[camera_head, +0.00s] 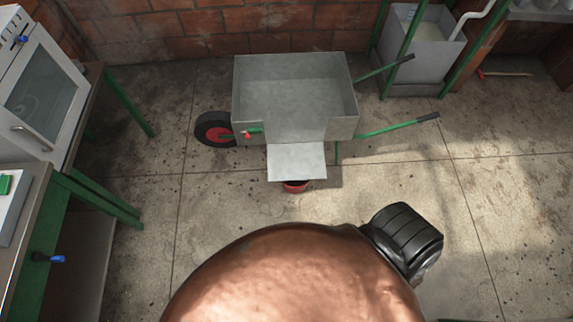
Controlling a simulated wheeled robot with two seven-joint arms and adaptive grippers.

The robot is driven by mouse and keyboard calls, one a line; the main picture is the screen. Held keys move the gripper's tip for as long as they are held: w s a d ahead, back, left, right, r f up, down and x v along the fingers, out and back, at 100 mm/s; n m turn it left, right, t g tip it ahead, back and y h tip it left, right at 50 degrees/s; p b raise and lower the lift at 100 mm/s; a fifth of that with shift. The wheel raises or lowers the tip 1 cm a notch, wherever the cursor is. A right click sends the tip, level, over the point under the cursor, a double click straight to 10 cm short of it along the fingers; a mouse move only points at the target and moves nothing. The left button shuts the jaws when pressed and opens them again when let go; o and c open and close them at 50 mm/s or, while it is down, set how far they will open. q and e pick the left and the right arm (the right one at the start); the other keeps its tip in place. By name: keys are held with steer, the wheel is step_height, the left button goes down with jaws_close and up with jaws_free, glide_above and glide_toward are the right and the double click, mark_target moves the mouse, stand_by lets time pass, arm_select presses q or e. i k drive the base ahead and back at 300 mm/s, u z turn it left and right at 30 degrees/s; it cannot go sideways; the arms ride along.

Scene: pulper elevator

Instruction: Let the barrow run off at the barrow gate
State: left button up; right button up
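The grey metal barrow (344,127) stands on the floor in the upper middle, with a black wheel with a red hub (215,131) at its left and two green handles with dark grips at its right. Its tray looks plain grey inside; I cannot tell whether it holds liquid. At its near side is the barrow gate area, with a small green lever with a red part (250,133) and a pale metal plate (297,162) sticking out towards me. A red vessel (295,187) shows partly under the plate; its inside is hidden. Neither gripper is in view.
A large copper-coloured rounded surface (290,275) and a dark ribbed part fill the near middle. At left are a glass-doored cabinet (38,105) and a green-framed bench. A grey tank (415,55) stands at upper right. The floor right of the barrow is mostly clear.

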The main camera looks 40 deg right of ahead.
mark_target(300, 161)
steer(key=i, duration=0.15)
steer(key=z, duration=2.1)
steer(key=i, duration=0.75)
steer(key=u, duration=3.85)
steer(key=k, duration=0.5)
steer(key=z, duration=1.75)
